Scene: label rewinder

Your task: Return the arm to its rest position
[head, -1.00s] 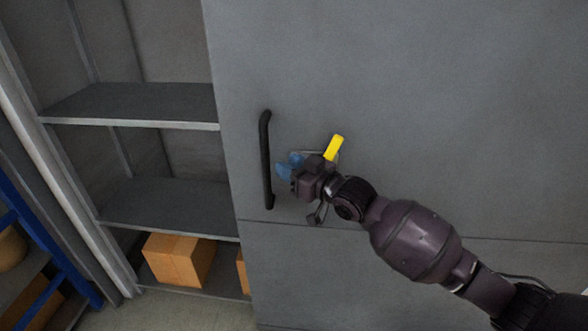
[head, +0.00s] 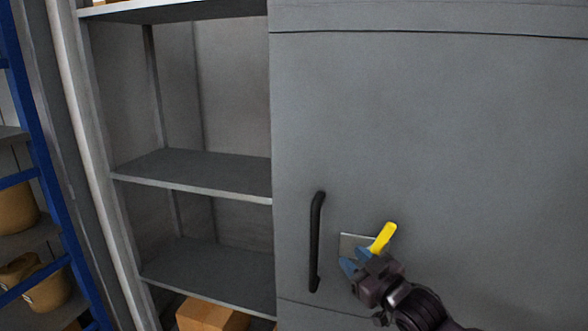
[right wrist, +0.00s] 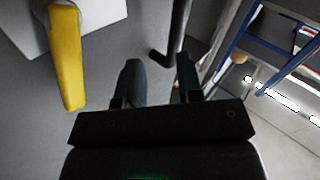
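My right gripper (head: 350,265) is in front of the grey cabinet door (head: 430,140), just right of the black vertical handle (head: 315,242). In the right wrist view its two blue fingers (right wrist: 160,80) stand apart with nothing between them. The black handle (right wrist: 168,50) shows beyond the fingers, and I see no contact with it. A yellow lever (head: 383,237) on a pale plate (head: 350,243) is right next to the gripper; the lever also shows at the left of the wrist view (right wrist: 67,60). My left gripper is not in view.
Left of the door is an open grey shelf bay (head: 195,175) with a cardboard box (head: 208,315) low down. A blue rack (head: 30,130) with brown containers (head: 45,290) stands at the far left. The door's upper face is clear.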

